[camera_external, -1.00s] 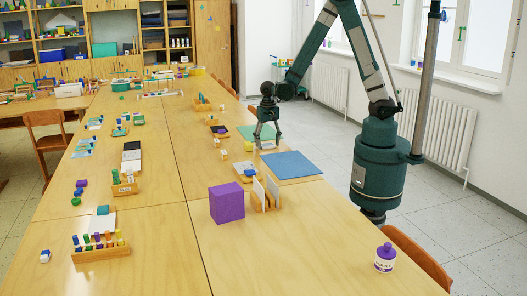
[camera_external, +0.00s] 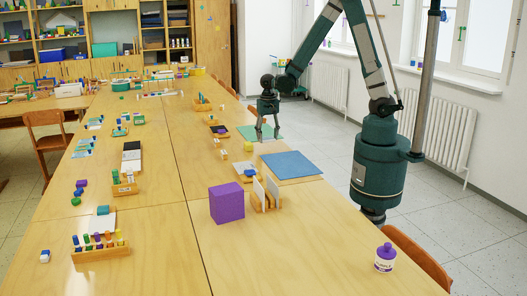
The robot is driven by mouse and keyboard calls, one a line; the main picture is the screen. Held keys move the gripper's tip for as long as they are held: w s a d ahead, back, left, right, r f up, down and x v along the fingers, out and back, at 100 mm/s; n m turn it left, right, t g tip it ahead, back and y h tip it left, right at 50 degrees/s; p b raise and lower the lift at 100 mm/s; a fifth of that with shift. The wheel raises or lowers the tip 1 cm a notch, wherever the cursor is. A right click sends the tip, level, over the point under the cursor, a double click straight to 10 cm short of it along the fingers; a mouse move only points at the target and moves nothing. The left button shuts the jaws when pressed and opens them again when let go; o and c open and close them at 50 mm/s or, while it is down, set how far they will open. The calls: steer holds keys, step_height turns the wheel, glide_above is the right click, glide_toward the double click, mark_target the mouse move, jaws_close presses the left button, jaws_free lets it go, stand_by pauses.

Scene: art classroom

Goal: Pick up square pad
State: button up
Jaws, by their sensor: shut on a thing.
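My gripper (camera_external: 267,136) points down over the table's right side, by the green sheet (camera_external: 248,132). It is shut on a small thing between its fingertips. That thing is too small and hidden to make out, so I cannot tell for sure that it is the square pad. A flat blue square mat (camera_external: 291,165) lies on the table in front of the gripper, apart from it.
A purple cube (camera_external: 227,203) and a wooden rack with upright boards (camera_external: 262,194) stand in front of the blue mat. A purple-capped jar (camera_external: 385,258) is near the front right. Small blocks lie left of the gripper. The front right tabletop is mostly clear.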

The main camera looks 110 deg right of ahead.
mark_target(268, 139)
steer(key=shift+r+p, duration=0.7)
steer(key=shift+r, duration=2.45)
